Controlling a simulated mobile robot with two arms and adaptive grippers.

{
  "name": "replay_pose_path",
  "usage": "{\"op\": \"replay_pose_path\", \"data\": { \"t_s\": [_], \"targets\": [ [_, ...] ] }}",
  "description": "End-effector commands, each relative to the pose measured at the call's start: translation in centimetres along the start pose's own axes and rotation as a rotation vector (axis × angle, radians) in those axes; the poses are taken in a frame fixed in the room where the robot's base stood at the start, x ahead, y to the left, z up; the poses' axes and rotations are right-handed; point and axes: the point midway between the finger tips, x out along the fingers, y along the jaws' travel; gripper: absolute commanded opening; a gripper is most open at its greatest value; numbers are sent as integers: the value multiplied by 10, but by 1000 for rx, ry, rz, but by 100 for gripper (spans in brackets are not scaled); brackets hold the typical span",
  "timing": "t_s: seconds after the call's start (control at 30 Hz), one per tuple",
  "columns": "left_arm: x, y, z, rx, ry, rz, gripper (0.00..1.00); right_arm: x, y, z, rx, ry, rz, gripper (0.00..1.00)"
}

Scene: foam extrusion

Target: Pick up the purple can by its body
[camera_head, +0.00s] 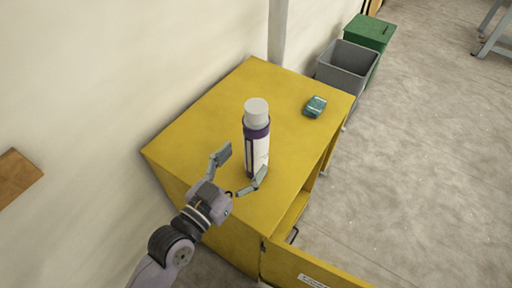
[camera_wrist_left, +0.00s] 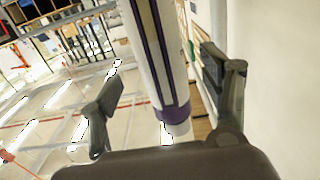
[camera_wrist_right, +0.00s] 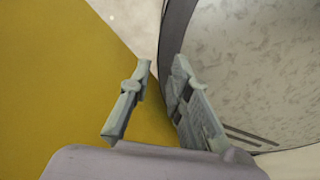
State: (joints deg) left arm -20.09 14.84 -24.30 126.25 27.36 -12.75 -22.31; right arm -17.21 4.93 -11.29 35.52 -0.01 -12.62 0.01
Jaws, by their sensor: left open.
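The purple can (camera_head: 257,148) is a tall white and purple can with a pale grey cap. It stands upright on the yellow cabinet (camera_head: 210,118). My left gripper (camera_head: 243,162) is open at the can's near side, one finger to the left of its body and one in front to the right. In the left wrist view the can (camera_wrist_left: 160,50) shows between the two spread fingers, cap toward the bottom of the picture; whether a finger touches it I cannot tell. My right gripper (camera_wrist_right: 160,80) shows only in its wrist view, its fingers apart with nothing between them.
A small teal object (camera_head: 315,107) lies on the cabinet top, right of the can. An open yellow drawer or door (camera_head: 300,268) sticks out at the near right. A grey bin (camera_head: 347,66) and a green bin (camera_head: 371,32) stand behind. A wall is on the left.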

Motion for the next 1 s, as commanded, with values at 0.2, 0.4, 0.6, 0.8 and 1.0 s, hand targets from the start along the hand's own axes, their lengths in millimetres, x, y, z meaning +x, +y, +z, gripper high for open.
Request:
{"op": "replay_pose_path", "data": {
  "t_s": [0.2, 0.4, 0.6, 0.8, 1.0],
  "targets": [
    [15, 0, 2, -2, 2, 0, 71, 6, -2, -2, -1, 5, -2, 18],
    [46, -1, 4, -2, 4, -1, 71, 17, -10, -3, 1, 6, -11, 18],
    [59, -1, 3, -1, 0, 0, 71, 18, -12, -3, 0, 6, -14, 18],
    [59, -1, 3, 0, -1, 0, 70, 18, -11, -2, -1, 5, -12, 18],
    [59, -1, 3, 0, -1, 0, 56, 18, -7, 0, -2, 2, -8, 18]
  ]
}}
